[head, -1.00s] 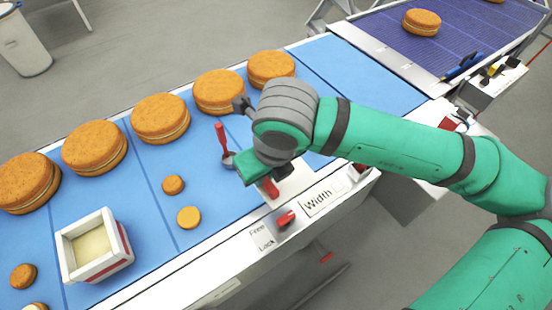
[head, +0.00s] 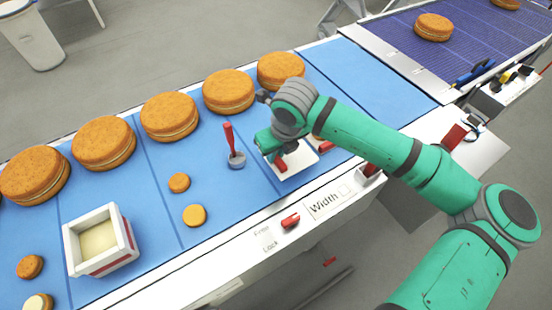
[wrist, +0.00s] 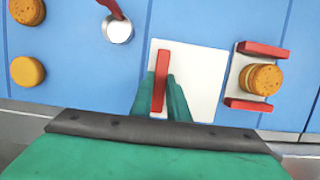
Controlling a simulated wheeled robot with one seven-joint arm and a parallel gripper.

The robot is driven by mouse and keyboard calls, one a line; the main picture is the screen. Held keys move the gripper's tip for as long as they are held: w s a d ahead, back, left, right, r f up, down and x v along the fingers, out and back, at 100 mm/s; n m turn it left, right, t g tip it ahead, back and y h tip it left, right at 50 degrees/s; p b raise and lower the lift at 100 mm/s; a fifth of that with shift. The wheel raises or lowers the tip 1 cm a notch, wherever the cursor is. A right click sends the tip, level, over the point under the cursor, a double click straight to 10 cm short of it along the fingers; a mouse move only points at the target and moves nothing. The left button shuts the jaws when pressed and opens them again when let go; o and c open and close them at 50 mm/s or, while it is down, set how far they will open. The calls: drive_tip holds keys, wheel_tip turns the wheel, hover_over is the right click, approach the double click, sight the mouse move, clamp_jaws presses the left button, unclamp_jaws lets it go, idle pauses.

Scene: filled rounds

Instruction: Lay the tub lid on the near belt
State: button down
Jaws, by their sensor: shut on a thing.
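The tub lid (head: 300,165) is a flat white square with a red bar handle. My gripper (head: 278,158) is shut on that handle, with the green fingers (wrist: 168,97) on either side of it in the wrist view. The lid lies level over the near blue belt (head: 215,180), close to its front edge. I cannot tell whether its underside touches the belt. The white tub (head: 122,255) stands open at the left of the belt, with pale cream filling inside.
A red-handled tool with a round grey base (head: 236,161) stands just left of the lid. A white holder with red sides (wrist: 247,103) and a small filled round are close on its right. Large filled rounds (head: 170,117) line the far side. Small rounds (head: 195,215) lie left.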

drive_tip(key=shift+f, duration=1.5)
drive_tip(key=shift+f, duration=0.15)
drive_tip(key=c, duration=1.7)
unclamp_jaws()
drive_tip(key=v, duration=1.2)
drive_tip(key=shift+r, duration=0.25)
